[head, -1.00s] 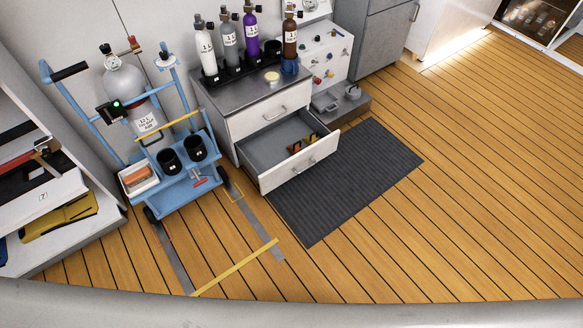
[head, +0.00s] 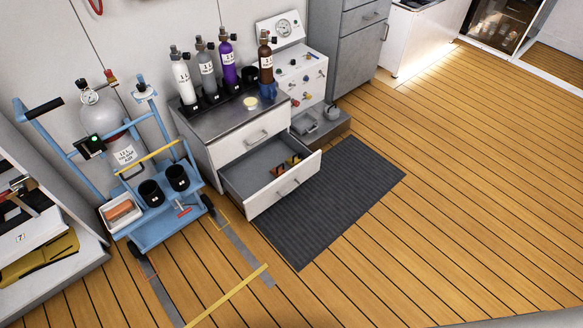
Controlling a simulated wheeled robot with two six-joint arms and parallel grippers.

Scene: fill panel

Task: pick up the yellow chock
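The open drawer (head: 270,194) of the white cabinet holds a few small pieces. They include an orange-yellow piece (head: 291,160) and darker ones beside it. They are too small for me to tell whether one is the yellow chock. A larger yellow object (head: 40,258) lies on the low shelf at the far left, partly cut off by the picture edge; I cannot tell what it is. Neither of my grippers is in view.
A blue cart (head: 150,232) with a gas cylinder (head: 113,125) stands left of the cabinet. Several bottles (head: 228,58) stand on the cabinet top. A dark mat (head: 335,205) lies before the drawer. The wooden floor (head: 450,180) to the right is clear.

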